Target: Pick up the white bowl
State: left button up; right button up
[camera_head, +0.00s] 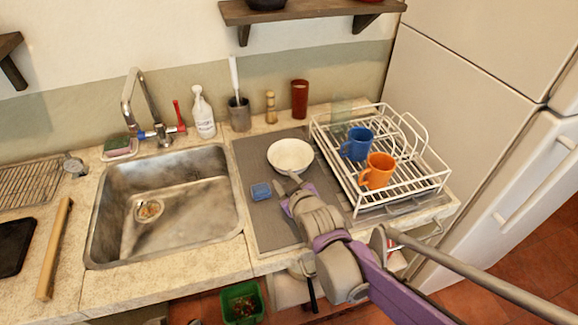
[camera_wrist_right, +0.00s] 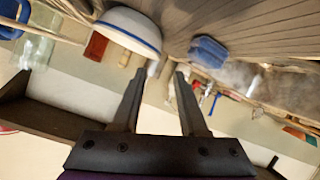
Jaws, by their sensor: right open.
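The white bowl (camera_head: 290,155) sits upright on the grey mat (camera_head: 262,215), between the sink and the dish rack. It also shows in the right wrist view (camera_wrist_right: 128,28), with a blue band near its rim. My right gripper (camera_head: 290,184) is at the near side of the bowl, with its tips close to the rim; the head view does not show clearly whether they touch. In the wrist view, its two fingers (camera_wrist_right: 159,75) are apart with nothing between them, and the bowl lies beyond the fingertips. My left gripper is not in view.
A blue sponge (camera_head: 261,191) lies left of my gripper. The white dish rack (camera_head: 352,190) with a blue mug (camera_head: 357,144) and an orange mug (camera_head: 378,171) stands close on the right. The sink (camera_head: 165,210) is left. A red cup (camera_head: 299,98) stands behind.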

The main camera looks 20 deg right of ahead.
jog(key=x, duration=0.6)
jog(key=shift+w+a+r, duration=0.15)
jog(key=shift+w+r, duration=0.15)
jog(key=shift+w, duration=0.05)
jog(key=shift+d+x, duration=0.1)
jog(key=shift+x, duration=1.3)
jog(key=shift+d+x, duration=0.15)
jog(key=shift+x, duration=1.2)
jog(key=shift+s+f, duration=0.1)
jog(key=shift+f, duration=0.05)
grip_shut()
